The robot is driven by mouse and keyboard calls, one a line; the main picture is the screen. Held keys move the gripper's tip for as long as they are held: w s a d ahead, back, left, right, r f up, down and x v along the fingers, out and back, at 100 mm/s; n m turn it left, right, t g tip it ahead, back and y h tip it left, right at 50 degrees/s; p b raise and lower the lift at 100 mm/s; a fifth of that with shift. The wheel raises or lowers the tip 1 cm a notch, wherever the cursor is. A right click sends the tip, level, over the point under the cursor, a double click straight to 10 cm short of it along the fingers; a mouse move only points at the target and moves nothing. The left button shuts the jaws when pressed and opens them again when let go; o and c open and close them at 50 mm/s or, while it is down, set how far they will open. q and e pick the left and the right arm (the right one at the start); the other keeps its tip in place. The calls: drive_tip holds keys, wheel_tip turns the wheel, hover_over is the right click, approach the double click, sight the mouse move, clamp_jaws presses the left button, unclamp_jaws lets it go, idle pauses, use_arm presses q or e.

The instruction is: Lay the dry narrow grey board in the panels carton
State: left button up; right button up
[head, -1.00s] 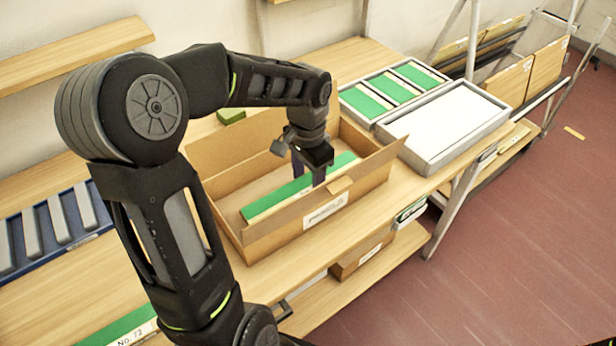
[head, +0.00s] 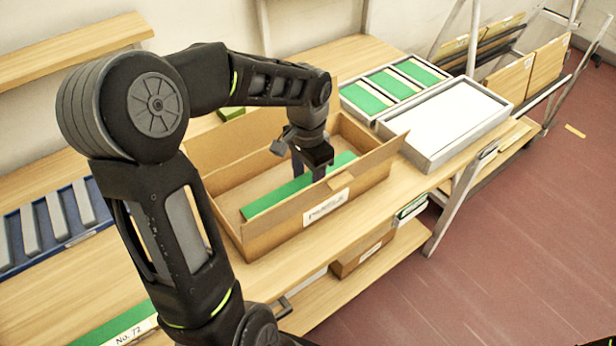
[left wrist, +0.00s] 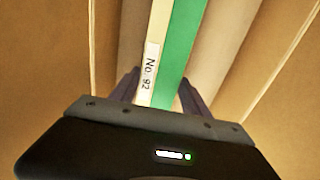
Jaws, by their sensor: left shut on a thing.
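The cardboard carton (head: 285,229) with a white label on its front wall stands open on the wooden bench. A long narrow board with a green face (head: 275,199) and a pale edge lies lengthwise inside it, close to the front wall. My left gripper (head: 308,174) reaches down into the carton and is shut on this board. In the left wrist view the green board (left wrist: 180,45) runs between the fingers, and its pale edge carries a label reading "No. 92". Whether the board rests on the carton floor is hidden. My right gripper is out of view.
A blue rack (head: 70,241) with grey strips is at the left. Another green board (head: 118,322), labelled "No. 72", lies at the lower left. A tray with green panels (head: 371,115) and a grey-rimmed white tray (head: 432,163) stand right of the carton.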

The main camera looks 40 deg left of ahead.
sight(308, 183)
use_arm(q)
drive_tip(key=shift+f, duration=0.1)
drive_tip(key=o, duration=1.5)
drive_tip(key=shift+o, duration=0.2)
drive_tip(key=shift+r, duration=3.9)
drive_tip(key=shift+r, duration=0.1)
